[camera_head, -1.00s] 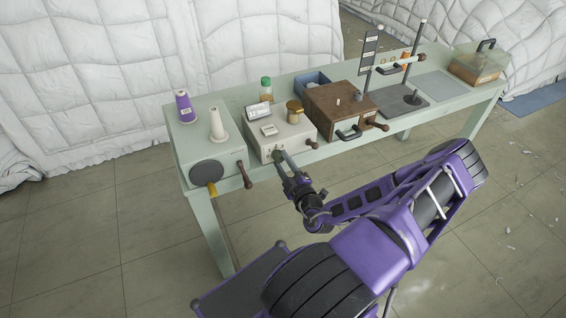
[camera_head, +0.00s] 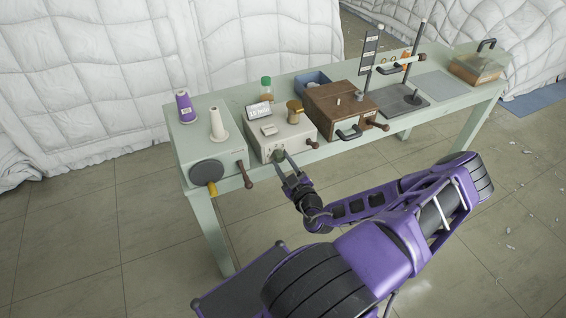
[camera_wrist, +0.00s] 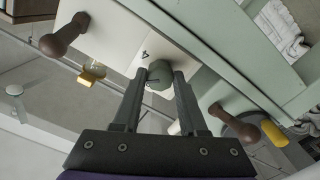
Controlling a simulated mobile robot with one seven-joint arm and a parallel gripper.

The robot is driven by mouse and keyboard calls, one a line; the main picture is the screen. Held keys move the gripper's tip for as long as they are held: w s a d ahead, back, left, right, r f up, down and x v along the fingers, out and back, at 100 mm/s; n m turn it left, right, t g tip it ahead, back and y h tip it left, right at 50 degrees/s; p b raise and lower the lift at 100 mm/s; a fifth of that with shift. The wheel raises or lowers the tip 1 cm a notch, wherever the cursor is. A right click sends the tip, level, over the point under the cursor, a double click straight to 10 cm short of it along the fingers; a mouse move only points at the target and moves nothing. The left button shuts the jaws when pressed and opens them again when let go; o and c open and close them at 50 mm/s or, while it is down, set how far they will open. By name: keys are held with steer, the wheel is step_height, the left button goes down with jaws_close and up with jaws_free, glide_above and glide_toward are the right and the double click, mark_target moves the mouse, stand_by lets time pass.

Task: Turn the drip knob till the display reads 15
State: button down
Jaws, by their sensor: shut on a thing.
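The drip knob (camera_head: 278,156) is a round grey-green knob on the front of a cream box (camera_head: 295,138) on the bench. It also shows in the wrist view (camera_wrist: 160,75), between my fingertips. My gripper (camera_head: 281,158) reaches it from the front and is shut on it, one finger on each side. A small tilted display (camera_head: 259,110) stands on top of the box. Its digits are too small to read surely. The fingers cover part of the knob's sides.
Brown-handled levers stick out at the front, one left of the knob (camera_head: 246,174) and one right (camera_head: 377,124). A grey-green box (camera_head: 208,148) with a dark disc stands left, a wooden box (camera_head: 340,108) right.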

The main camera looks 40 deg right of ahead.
steer(key=shift+c, duration=2.2)
jaws_free()
steer(key=v, duration=1.7)
steer(key=shift+s, duration=0.25)
steer(key=shift+w, duration=0.1)
